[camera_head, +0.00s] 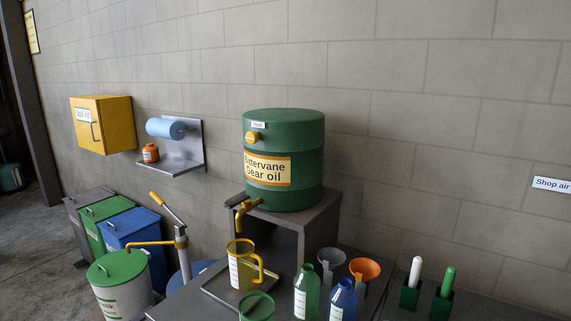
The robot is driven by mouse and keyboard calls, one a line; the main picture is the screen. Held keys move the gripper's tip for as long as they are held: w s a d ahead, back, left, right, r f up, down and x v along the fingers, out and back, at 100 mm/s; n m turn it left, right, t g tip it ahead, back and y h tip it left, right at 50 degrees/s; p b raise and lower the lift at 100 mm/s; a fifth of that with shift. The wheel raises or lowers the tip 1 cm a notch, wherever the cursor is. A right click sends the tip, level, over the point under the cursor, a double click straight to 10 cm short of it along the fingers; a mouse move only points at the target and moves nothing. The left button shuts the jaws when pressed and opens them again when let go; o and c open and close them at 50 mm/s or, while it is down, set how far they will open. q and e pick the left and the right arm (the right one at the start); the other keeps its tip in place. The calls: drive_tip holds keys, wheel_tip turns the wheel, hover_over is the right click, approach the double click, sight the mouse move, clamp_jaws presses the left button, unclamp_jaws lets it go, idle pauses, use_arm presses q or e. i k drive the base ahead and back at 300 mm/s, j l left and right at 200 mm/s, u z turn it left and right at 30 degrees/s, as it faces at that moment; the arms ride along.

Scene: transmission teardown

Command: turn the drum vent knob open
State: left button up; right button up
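The green gear oil drum (284,160) stands upright on a dark stand against the block wall. The yellow vent knob (252,136) is on the drum's upper front left, just under a small white label (258,125). The knob is small, and I cannot tell which way it is turned. A yellow spigot (243,211) sticks out low on the drum, above a yellow measuring jug (242,266). Neither of my grippers shows in the head view.
The dark stand (327,215) holds the drum above a bench with green and blue bottles (343,300), funnels (364,270) and two brush-like tools in green holders. A pump with a yellow handle (157,198) rises at the left. The space before the knob looks clear.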

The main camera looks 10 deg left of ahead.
sight(252, 137)
drive_tip(key=u, duration=0.7)
